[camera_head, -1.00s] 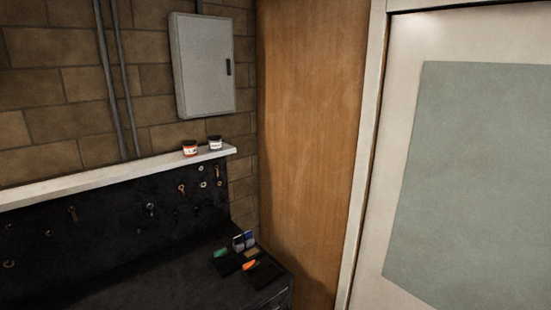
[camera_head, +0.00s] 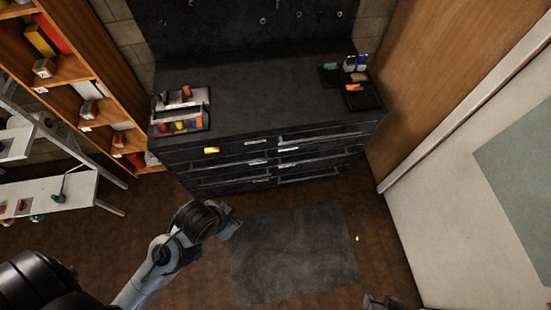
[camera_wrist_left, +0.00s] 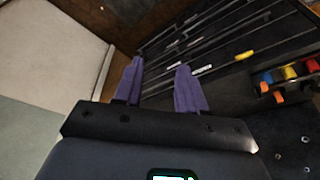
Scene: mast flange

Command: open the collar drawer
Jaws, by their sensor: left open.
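The black drawer cabinet (camera_head: 262,142) stands against the wall in the head view, with two columns of drawers with pale handles or labels. All the drawers look closed. A yellow tag (camera_head: 211,150) is on the upper left drawer front. I cannot read which drawer is the collar drawer. My left gripper (camera_head: 234,229) is in front of the cabinet, above the floor mat and apart from the drawers. In the left wrist view its two purple fingers (camera_wrist_left: 157,88) are spread and empty, with the drawer fronts (camera_wrist_left: 200,55) beyond. A small part of my right gripper (camera_head: 378,302) shows at the bottom edge.
The worktop holds a parts tray (camera_head: 182,125) at left and dark trays (camera_head: 362,98) with small items at right. A wooden shelf (camera_head: 95,65) and a white step stand (camera_head: 62,190) are at left. A grey mat (camera_head: 295,255) lies before the cabinet.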

